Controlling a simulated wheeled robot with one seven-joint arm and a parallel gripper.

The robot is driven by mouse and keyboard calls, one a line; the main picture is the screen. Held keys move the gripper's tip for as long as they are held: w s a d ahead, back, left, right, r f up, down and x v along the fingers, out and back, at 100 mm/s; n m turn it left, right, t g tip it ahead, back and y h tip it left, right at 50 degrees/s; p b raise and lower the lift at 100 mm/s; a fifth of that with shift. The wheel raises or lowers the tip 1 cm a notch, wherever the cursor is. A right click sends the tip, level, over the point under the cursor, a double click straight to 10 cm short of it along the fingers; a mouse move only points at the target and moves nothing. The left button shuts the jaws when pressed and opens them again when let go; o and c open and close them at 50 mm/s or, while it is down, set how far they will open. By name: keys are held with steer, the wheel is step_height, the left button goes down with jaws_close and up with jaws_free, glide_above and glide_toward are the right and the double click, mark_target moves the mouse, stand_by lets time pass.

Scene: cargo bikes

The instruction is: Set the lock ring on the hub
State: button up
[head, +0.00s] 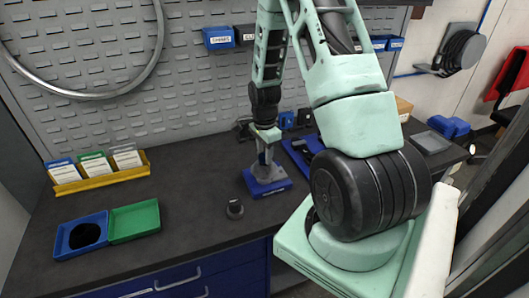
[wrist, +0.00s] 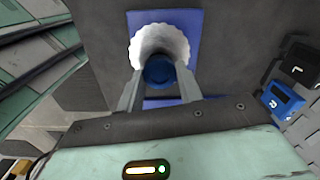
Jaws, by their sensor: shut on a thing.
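My gripper (head: 264,148) points down over a blue-based stand (head: 268,187) on the dark bench in the head view. In the wrist view my gripper (wrist: 159,90) has its two grey fingers on either side of a pale ring (wrist: 160,35) with a scalloped edge, which I take to be the lock ring, and is shut on it. A round blue part (wrist: 158,72) shows inside the ring's opening. The stand's blue base also shows behind the ring in the wrist view (wrist: 191,22). The hub is not clearly distinguishable, and I cannot tell whether the ring touches it.
Blue (head: 62,242) and green (head: 134,221) trays lie at the left, below a yellow card rack (head: 98,172). The bench between trays and stand is mostly clear. A perforated wall rises behind.

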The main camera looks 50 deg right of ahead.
mark_target(264, 155)
steer(key=shift+f, duration=0.45)
stand_by(0.5)
steer(key=o, duration=1)
steer(key=shift+o, duration=0.2)
steer(key=shift+r+b, duration=0.1)
steer(key=shift+b, duration=0.2)
step_height(264, 155, up, 17)
steer(key=b, duration=0.3)
steer(key=shift+r, duration=0.15)
